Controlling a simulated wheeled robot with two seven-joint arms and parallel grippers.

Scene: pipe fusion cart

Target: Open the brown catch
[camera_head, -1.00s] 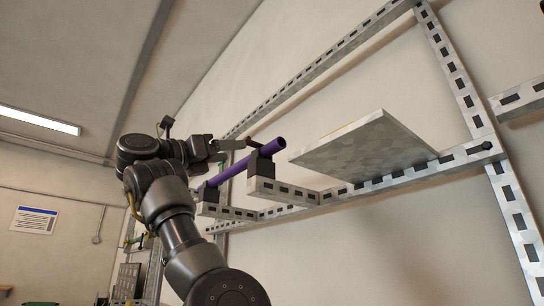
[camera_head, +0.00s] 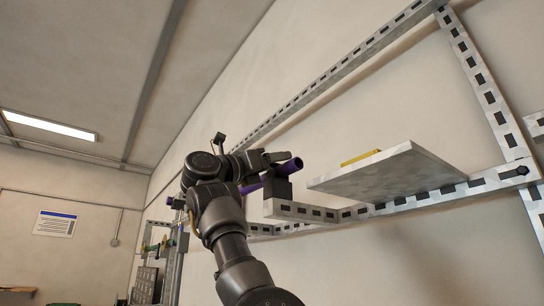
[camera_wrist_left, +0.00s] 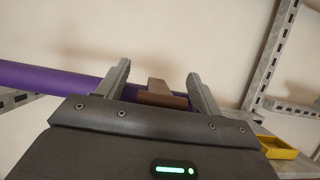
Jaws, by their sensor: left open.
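The brown catch (camera_wrist_left: 158,92) shows in the left wrist view between the two fingers of my left gripper (camera_wrist_left: 161,82). The fingers are open, one on each side of it, with gaps visible. The purple pipe (camera_wrist_left: 50,80) runs behind the fingers from the left. In the head view my left gripper (camera_head: 274,157) is beside the near end of the purple pipe (camera_head: 291,165), above a dark support block (camera_head: 277,188). I cannot make out the catch in the head view, where the gripper covers that area. My right gripper is not in view.
A slotted metal frame (camera_head: 385,208) carries the pipe support and a grey shelf plate (camera_head: 390,174) to the right. A yellow tray (camera_head: 360,157) lies on the plate; it also shows in the wrist view (camera_wrist_left: 278,145). The wall stands behind.

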